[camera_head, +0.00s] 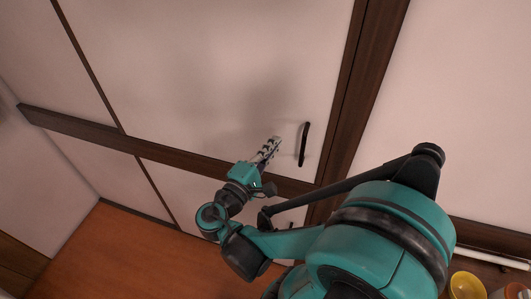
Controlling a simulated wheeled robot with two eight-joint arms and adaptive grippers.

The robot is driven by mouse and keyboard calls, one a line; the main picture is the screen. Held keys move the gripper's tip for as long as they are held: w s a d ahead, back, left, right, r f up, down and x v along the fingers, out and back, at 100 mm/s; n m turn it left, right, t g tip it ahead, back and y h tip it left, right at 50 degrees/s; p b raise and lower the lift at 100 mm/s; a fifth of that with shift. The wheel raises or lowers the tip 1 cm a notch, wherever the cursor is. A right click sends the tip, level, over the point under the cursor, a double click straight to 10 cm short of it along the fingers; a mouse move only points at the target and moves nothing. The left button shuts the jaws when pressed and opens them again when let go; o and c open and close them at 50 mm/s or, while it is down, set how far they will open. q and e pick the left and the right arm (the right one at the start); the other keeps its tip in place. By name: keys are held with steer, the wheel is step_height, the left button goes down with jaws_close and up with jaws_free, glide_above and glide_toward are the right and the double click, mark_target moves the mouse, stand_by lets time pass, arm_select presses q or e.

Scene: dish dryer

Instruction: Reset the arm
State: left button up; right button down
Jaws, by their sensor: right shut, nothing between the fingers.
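My right arm, teal and black, comes in from the lower right of the head view. Its gripper (269,149) is shut and empty, with its fingers pointing up in front of a pale cabinet door (215,70). A dark vertical handle (304,144) is on that door, just right of the fingertips and apart from them in the picture. How far the fingers are from the door surface is hard to tell. My left gripper is not in view.
Dark wooden strips (75,124) frame the pale panels. An orange-brown wooden surface (120,255) lies clear at the lower left. A yellow bowl (466,285) shows at the lower right edge, beside partly cut-off items.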

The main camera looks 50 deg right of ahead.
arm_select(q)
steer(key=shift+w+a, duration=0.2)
arm_select(e)
steer(key=a, duration=0.3)
steer(key=shift+a+f, duration=0.1)
steer(key=shift+a, duration=0.3)
steer(key=w+a+f+t+y+b, duration=0.1)
steer(key=w+a+f+y+b, duration=0.1)
steer(key=f+y, duration=0.35)
steer(key=w+a+f+t+y+b, duration=0.1)
steer(key=w+a+f+y+b, duration=0.15)
steer(key=f, duration=0.65)
arm_select(q)
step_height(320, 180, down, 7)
steer(key=b, duration=0.2)
steer(key=shift+b, duration=0.3)
arm_select(e)
steer(key=w+a+f+m+t+y, duration=0.1)
steer(key=a+y, duration=0.4)
steer(key=a, duration=0.3)
steer(key=w+a+f+m+t+y, duration=0.2)
steer(key=a+y, duration=0.3)
steer(key=a, duration=0.4)
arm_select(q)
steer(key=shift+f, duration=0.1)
arm_select(e)
steer(key=shift+w, duration=0.1)
